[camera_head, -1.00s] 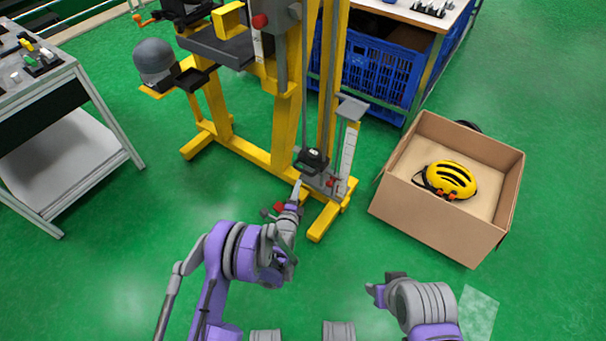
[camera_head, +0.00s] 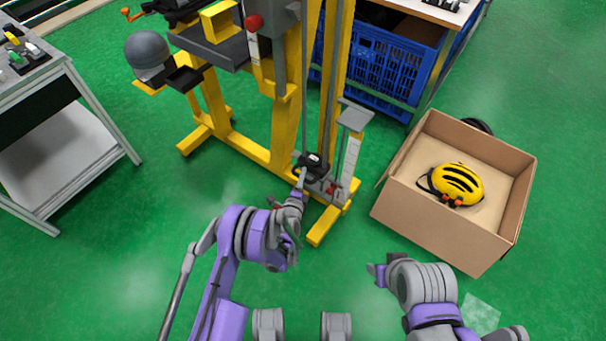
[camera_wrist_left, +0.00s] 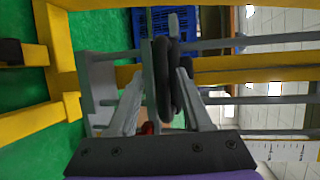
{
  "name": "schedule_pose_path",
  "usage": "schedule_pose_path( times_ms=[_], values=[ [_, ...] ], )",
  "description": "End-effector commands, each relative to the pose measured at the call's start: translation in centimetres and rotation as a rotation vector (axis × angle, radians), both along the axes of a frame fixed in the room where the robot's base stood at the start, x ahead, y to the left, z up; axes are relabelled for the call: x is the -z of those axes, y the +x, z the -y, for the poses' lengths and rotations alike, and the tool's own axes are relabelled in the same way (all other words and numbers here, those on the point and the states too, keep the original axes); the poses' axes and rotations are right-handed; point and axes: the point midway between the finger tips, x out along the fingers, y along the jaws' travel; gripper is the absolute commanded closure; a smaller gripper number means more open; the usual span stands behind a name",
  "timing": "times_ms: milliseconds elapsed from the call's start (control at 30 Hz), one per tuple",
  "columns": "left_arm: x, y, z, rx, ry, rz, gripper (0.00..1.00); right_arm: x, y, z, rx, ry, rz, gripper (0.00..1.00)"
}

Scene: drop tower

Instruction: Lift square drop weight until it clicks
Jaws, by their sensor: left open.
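The dark drop weight (camera_head: 314,161) sits low on the yellow drop tower, between the upright rails. My left gripper (camera_head: 303,177) is at its near side. In the left wrist view, the fingers of my left gripper (camera_wrist_left: 158,84) are open, one on each side of a black rounded handle (camera_wrist_left: 168,70). I cannot tell whether either finger touches it. My right gripper (camera_head: 376,273) is low in the head view over bare floor, away from the tower; its jaws are too small to read.
The yellow tower frame (camera_head: 244,146) has feet reaching over the green floor. A cardboard box (camera_head: 430,225) with a yellow helmet (camera_head: 458,184) stands to the right. Blue crates (camera_head: 375,70) are behind. A grey table (camera_head: 72,130) is at left.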

Motion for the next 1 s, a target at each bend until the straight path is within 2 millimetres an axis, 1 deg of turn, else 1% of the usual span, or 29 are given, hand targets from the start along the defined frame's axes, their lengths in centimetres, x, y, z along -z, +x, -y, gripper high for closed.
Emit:
schedule_pose_path(
  times_ms=[167,200,267,400,467,1000],
  values=[
    [0.00,0.00,0.01,0.000,0.000,0.000,0.51,0.02,-0.01,0.00,0.000,0.000,0.000,0.50],
    [0.00,0.00,0.01,0.000,0.000,0.000,0.54,0.02,-0.01,0.00,0.000,0.000,0.000,0.50],
    [0.00,0.00,0.01,0.000,0.000,0.000,0.65,0.02,-0.01,0.00,0.000,0.000,0.000,0.50],
    [0.00,0.00,0.01,0.000,0.000,0.000,0.90,0.01,-0.01,0.00,0.000,0.000,0.000,0.50],
    [0.02,-0.01,0.01,0.000,0.000,-0.001,1.00,0.01,-0.01,0.00,0.000,0.000,0.000,0.50],
    [0.15,-0.02,-0.02,0.001,0.002,-0.004,1.00,0.03,0.00,0.00,0.000,0.000,0.000,0.50]
  ],
)
